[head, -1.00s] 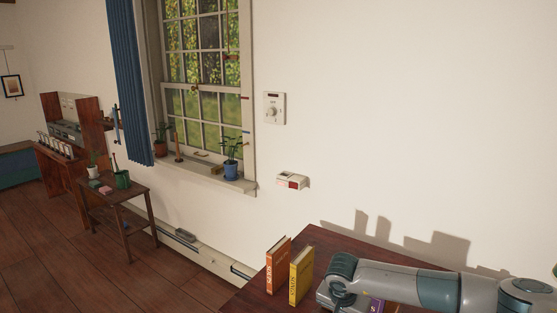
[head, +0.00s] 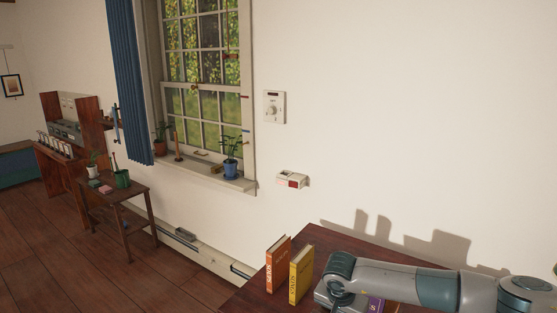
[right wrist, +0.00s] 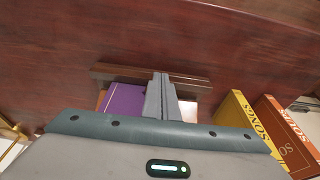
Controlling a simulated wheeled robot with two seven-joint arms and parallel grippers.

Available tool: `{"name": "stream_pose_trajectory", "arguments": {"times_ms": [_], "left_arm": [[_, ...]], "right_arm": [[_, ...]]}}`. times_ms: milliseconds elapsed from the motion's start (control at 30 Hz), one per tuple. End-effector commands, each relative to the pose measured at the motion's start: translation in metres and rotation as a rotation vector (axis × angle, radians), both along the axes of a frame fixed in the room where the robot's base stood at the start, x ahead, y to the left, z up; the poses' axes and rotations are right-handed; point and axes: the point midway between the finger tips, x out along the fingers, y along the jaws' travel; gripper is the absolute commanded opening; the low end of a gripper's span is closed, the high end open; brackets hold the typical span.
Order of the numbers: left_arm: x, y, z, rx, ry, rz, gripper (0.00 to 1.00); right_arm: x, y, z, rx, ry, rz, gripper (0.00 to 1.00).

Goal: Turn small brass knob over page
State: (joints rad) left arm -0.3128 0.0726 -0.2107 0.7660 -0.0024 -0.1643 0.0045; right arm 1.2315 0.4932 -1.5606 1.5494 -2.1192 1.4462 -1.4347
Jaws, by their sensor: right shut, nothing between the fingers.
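My right gripper (right wrist: 161,78) is shut and empty in the right wrist view, its fingertips over a narrow wooden bar (right wrist: 118,74) on the dark red wood top. A purple book (right wrist: 124,98) lies just left of the fingers. A small pale patch shows right of the fingers; I cannot tell whether it is a page. No small brass knob can be made out for certain. A thin brass-coloured piece (right wrist: 10,131) shows at the left edge of that view. In the head view my right arm comes in from the right, and its gripper is hidden. My left gripper is not in view.
An orange book (head: 277,264) and a yellow book (head: 301,274) stand upright on the dark table (head: 322,243), left of my right arm. A dial box (head: 273,107) and a small red-and-white box (head: 291,180) are on the wall. A side table (head: 115,190) stands below the window.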

Motion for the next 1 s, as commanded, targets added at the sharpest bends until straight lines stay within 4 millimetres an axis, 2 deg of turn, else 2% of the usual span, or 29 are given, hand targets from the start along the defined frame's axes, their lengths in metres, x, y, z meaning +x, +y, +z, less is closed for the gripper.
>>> {"name": "stream_pose_trajectory", "arguments": {"times_ms": [600, 1000], "left_arm": [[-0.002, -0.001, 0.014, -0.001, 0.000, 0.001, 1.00], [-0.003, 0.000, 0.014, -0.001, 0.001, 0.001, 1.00]], "right_arm": [[0.001, 0.000, 0.056, 0.001, -0.002, 0.000, 0.00], [0.000, 0.000, 0.058, 0.001, -0.001, 0.000, 0.00]]}}
